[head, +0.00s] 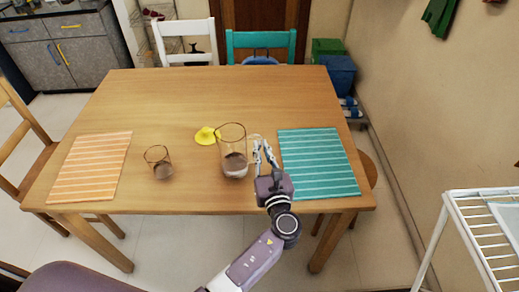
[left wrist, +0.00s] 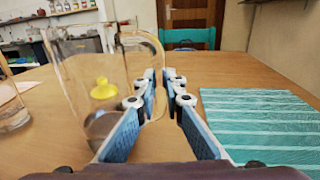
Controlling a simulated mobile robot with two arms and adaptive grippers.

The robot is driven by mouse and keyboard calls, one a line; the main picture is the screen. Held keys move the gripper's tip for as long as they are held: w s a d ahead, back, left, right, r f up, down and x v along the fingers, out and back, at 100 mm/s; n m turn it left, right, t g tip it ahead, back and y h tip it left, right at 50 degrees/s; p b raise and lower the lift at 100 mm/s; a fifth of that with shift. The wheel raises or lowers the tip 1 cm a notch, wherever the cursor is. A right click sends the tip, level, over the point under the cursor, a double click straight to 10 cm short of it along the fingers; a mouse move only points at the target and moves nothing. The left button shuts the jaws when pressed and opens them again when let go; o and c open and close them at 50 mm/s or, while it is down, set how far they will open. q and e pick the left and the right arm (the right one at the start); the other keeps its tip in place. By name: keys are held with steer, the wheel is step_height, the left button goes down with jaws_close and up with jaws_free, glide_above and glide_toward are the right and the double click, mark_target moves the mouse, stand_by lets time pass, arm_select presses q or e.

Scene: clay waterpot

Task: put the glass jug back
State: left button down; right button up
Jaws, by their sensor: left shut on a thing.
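The glass jug (head: 233,165) stands on the wooden table (head: 180,100), left of the teal placemat. It is clear, with a little dark content at the bottom. It also shows in the left wrist view (left wrist: 88,90), with its curved handle (left wrist: 157,55) toward my fingers. My left gripper (head: 264,150) is at the jug's right side, shut on the handle. In the left wrist view, the fingers (left wrist: 168,78) are close together at the lower part of the handle. My right gripper is not in view.
A drinking glass (head: 159,165) with dark content stands left of the jug. A small yellow object (head: 206,136) lies behind the jug. An orange placemat (head: 90,170) is at the left and a teal placemat (head: 318,165) at the right. The table's back is clear.

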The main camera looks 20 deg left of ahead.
arm_select(q)
steer(key=shift+d+r, duration=0.15)
steer(key=shift+r, duration=0.05)
steer(key=shift+s+f, duration=0.1)
steer(key=c, duration=2)
jaws_free()
steer(key=shift+f, duration=0.2)
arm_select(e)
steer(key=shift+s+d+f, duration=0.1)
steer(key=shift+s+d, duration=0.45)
arm_select(q)
steer(key=shift+r, duration=0.15)
steer(key=shift+s, duration=0.15)
steer(key=b+v, duration=0.1)
steer(key=v, duration=1)
steer(key=shift+s+d, duration=0.2)
steer(key=shift+s, duration=0.1)
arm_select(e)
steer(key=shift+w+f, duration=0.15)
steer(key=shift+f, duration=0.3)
